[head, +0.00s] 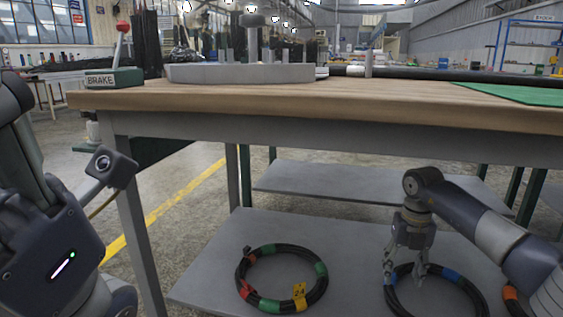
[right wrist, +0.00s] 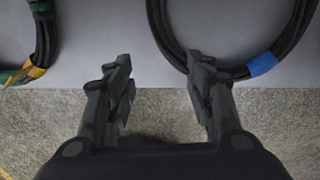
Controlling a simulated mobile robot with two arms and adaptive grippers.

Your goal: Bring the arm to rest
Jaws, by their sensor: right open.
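My right gripper (head: 406,272) hangs fingers down above the lower shelf of the workbench, by a coiled black hose with blue bands (head: 455,276). Its jaws are open, and nothing shows between the fingers. In the right wrist view the open fingers (right wrist: 160,85) point at the shelf's front edge, and the blue-banded hose (right wrist: 222,66) lies just beyond the right finger; I cannot tell whether they touch. My left arm stands at the left of the head view, and its gripper is out of sight.
A coiled hose with red, green and yellow bands (head: 281,249) lies on the lower shelf (head: 215,270). The wooden bench top (head: 330,98) is above my right gripper. On it are a BRAKE box (head: 113,79), a grey fixture (head: 240,73) and a green mat (head: 515,92).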

